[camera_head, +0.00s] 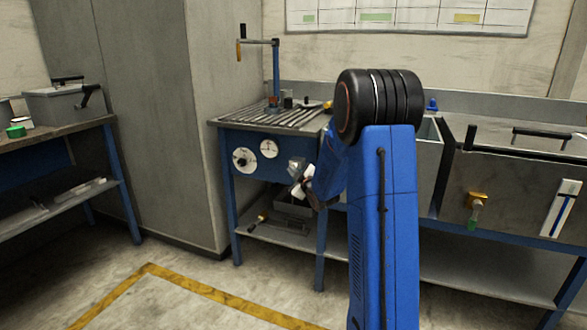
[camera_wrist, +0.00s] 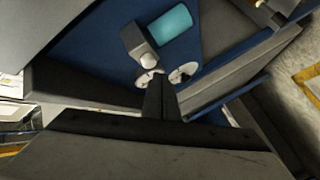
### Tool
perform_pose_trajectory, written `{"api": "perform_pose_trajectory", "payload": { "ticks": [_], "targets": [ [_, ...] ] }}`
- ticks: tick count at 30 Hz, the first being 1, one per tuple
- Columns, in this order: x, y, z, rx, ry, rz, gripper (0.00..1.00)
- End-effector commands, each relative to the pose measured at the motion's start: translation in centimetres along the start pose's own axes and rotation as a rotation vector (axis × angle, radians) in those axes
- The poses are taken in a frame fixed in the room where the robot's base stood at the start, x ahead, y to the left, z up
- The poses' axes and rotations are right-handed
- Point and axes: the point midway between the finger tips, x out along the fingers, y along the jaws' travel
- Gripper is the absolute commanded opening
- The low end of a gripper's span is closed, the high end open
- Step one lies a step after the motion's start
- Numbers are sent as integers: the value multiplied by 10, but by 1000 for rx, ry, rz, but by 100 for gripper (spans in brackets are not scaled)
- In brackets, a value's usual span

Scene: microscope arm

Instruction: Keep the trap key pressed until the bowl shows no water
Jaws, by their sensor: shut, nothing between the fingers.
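In the wrist view, a bowl (camera_wrist: 171,25) looks like a teal cylinder on a grey block (camera_wrist: 137,42) against the blue bench front. Its teal fill suggests water, but no clear level shows. A small pale rounded knob (camera_wrist: 149,62), perhaps the trap key, sits at the block's near end. My gripper (camera_wrist: 158,80) is shut and empty, with its tips close to that knob; I cannot tell whether they touch. In the head view, my gripper (camera_head: 301,188) is in front of the bench's right part, just below a small grey and clear fitting (camera_head: 296,165).
Two white dials (camera_head: 244,160) (camera_head: 268,149) are on the blue panel left of my gripper; dials also show by the tips in the wrist view (camera_wrist: 184,72). A slatted bench top (camera_head: 262,117) is above. A steel tank (camera_head: 500,185) stands right. The floor in front is clear.

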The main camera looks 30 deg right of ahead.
Motion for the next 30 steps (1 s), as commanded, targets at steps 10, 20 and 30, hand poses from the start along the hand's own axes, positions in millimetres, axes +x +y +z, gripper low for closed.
{"api": "perform_pose_trajectory", "payload": {
  "ticks": [10, 20, 30],
  "targets": [
    [0, 0, 0, 0, 0, 0, 0],
    [0, 0, 0, 0, 0, 0, 0],
    [5, 4, 4, 1, -1, 0, 0]
  ]
}}
